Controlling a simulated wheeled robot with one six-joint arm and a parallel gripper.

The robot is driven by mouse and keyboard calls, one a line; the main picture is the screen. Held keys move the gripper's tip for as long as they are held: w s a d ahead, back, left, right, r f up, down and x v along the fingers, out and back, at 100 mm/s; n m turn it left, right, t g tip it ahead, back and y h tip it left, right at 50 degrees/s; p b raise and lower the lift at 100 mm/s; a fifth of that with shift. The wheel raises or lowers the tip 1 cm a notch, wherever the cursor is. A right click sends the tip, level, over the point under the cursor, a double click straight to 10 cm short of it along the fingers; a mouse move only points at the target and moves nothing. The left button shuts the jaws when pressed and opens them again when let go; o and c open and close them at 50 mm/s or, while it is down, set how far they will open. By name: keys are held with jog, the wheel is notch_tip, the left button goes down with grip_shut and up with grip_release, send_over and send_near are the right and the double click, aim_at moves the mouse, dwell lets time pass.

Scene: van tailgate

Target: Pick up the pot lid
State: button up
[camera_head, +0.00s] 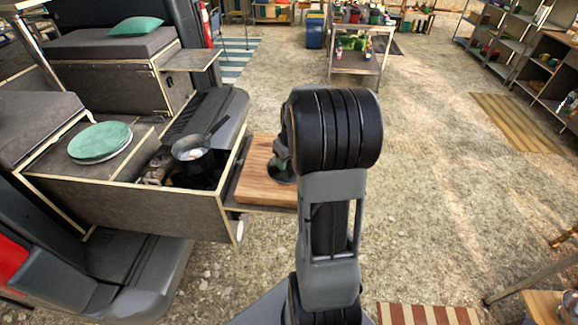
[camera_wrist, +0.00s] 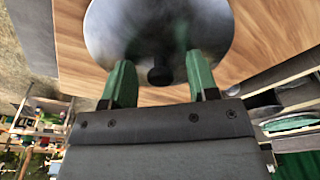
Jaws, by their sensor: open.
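The pot lid (camera_wrist: 160,25) is a round grey metal disc with a black knob (camera_wrist: 160,76). It lies on a wooden board (camera_wrist: 262,28) in the wrist view. My gripper (camera_wrist: 160,66) is open, with its two green fingers over the lid, one on each side of the knob and apart from it. In the head view my gripper (camera_head: 282,158) is low over the wooden board (camera_head: 258,172), and my arm hides most of the lid there.
Left of the board, a drawer unit (camera_head: 130,205) holds a dark pot (camera_head: 190,148) with a handle. Green plates (camera_head: 98,141) are stacked further left. A metal rack table (camera_head: 355,62) stands at the back. Gravel ground on the right is mostly clear.

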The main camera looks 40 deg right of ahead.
jog(key=shift+c, duration=0.3)
grip_shut()
jog(key=shift+r, duration=0.1)
